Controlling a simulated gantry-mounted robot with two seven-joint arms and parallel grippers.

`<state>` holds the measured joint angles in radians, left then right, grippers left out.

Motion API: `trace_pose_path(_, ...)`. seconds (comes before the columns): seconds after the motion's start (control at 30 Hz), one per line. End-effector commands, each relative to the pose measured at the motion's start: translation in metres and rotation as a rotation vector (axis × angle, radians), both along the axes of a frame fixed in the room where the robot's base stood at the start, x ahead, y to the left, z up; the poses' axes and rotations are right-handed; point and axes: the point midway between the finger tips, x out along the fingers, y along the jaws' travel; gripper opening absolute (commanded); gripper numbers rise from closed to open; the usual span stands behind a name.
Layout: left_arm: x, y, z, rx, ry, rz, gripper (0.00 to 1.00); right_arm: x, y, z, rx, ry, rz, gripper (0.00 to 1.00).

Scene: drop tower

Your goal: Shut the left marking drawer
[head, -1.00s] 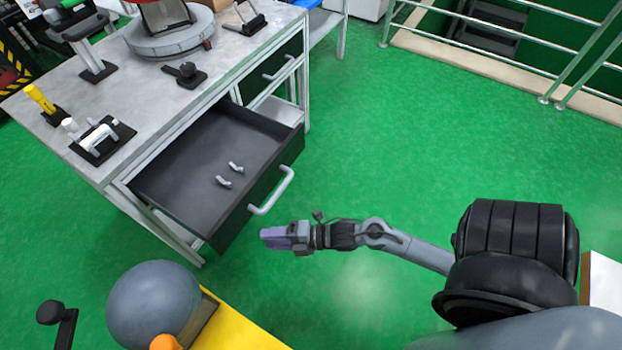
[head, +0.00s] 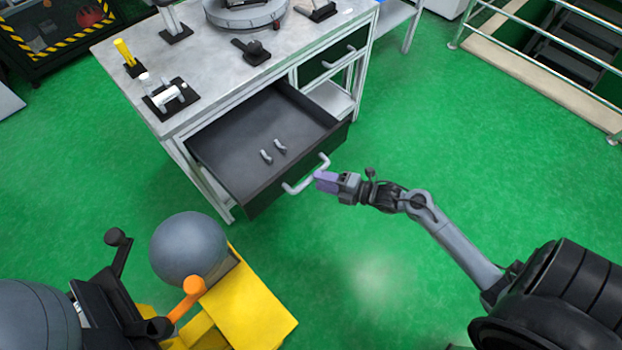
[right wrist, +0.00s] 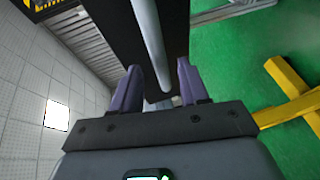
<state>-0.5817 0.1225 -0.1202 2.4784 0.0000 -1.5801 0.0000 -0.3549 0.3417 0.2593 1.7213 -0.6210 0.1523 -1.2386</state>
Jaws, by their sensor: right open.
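The left marking drawer (head: 230,158) stands pulled out of the grey workbench, its inside showing. Its grey bar handle (head: 290,189) is on the dark front panel. My right gripper (head: 323,181), with purple fingers, is right at the handle in the head view. In the right wrist view my right gripper (right wrist: 160,84) is open, and the handle bar (right wrist: 149,45) runs between its two fingers in the picture, with the dark drawer front behind it. I cannot tell whether the fingers touch the bar. My left gripper is not in view.
Two small grey pieces (head: 266,156) lie in the drawer. A second, shut drawer (head: 327,63) is to the right. The benchtop (head: 215,75) carries several tools in black holders. A grey ball (head: 188,250) on a yellow stand is in front. Green floor is clear at right.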

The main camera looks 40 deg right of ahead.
Motion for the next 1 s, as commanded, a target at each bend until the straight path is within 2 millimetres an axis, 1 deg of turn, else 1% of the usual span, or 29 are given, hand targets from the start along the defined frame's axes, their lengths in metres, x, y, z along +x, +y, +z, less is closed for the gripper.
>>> trace_pose_path(0.03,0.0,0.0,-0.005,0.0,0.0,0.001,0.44,0.008,0.004,-0.003,0.003,-0.003,0.0,0.44)
trace_pose_path(0.1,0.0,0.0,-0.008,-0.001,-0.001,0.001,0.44,0.016,0.008,-0.005,0.003,-0.002,-0.001,0.44)
trace_pose_path(0.3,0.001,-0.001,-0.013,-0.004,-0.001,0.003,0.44,0.032,0.016,-0.008,0.001,0.0,0.0,0.44)
trace_pose_path(0.43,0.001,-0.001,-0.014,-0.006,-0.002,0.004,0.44,0.037,0.018,-0.008,0.001,0.0,0.0,0.44)
trace_pose_path(0.7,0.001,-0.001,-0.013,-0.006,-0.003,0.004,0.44,0.037,0.018,-0.008,0.001,0.0,0.0,0.44)
trace_pose_path(0.73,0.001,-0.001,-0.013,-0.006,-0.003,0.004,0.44,0.037,0.018,-0.008,0.001,0.0,0.0,0.43)
trace_pose_path(0.77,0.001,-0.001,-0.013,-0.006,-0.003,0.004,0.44,0.037,0.018,-0.008,0.001,0.0,0.0,0.38)
trace_pose_path(1.0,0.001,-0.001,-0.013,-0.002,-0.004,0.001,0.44,0.037,0.018,-0.008,0.0,0.001,0.0,0.01)
